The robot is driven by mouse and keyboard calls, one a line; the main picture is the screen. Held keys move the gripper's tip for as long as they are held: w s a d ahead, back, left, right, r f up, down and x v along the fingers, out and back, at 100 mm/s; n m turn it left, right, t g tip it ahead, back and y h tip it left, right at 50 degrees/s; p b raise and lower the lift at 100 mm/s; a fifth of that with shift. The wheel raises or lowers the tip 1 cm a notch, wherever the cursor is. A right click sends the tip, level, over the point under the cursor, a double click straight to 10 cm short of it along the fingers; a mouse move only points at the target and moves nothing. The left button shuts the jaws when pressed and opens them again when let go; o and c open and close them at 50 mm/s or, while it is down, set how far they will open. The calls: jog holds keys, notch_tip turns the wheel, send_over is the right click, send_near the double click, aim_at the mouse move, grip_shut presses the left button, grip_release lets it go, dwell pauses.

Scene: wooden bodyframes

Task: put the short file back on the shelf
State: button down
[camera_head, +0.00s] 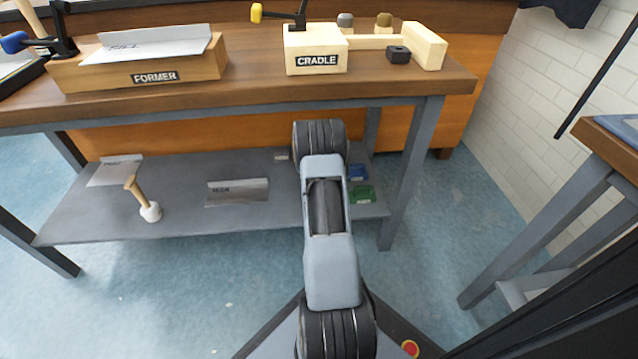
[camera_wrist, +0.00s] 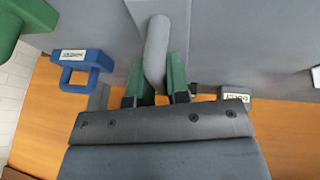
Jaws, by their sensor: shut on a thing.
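My gripper (camera_wrist: 156,82) shows in the wrist view with its green fingers shut on a smooth grey rod with a rounded end, which I take to be the short file (camera_wrist: 157,48). In the head view my arm reaches to the lower shelf (camera_head: 270,212) of the bench and hides the gripper and file. The grey shelf surface also shows in the wrist view (camera_wrist: 260,50). I cannot tell whether the file touches it.
A blue labelled piece (camera_head: 358,173) and a green one (camera_head: 362,195) lie right of my arm on the shelf. A small labelled block (camera_head: 281,155) is left of it. The bench top (camera_head: 250,88) overhangs the shelf.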

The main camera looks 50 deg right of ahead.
jog(key=c, duration=1.1)
grip_release()
jog(key=s+a+r+n+p, duration=0.1)
jog(key=a+r+p, duration=0.1)
jog(key=a+r, duration=0.65)
jog(key=s+a+r+n+p, duration=0.1)
jog(key=a+r+p, duration=0.1)
jog(key=a+r, duration=0.65)
jog(key=s+a+r+n+y, duration=0.2)
jog(key=s+a+r, duration=0.4)
jog(key=a, duration=0.5)
jog(key=s+a+r+n+y, duration=0.2)
jog(key=s+a+r, duration=0.4)
jog(key=a, duration=0.5)
jog(key=shift+s+a+n+y, duration=0.3)
jog(key=shift+s+n, duration=0.5)
jog(key=shift+s, duration=0.4)
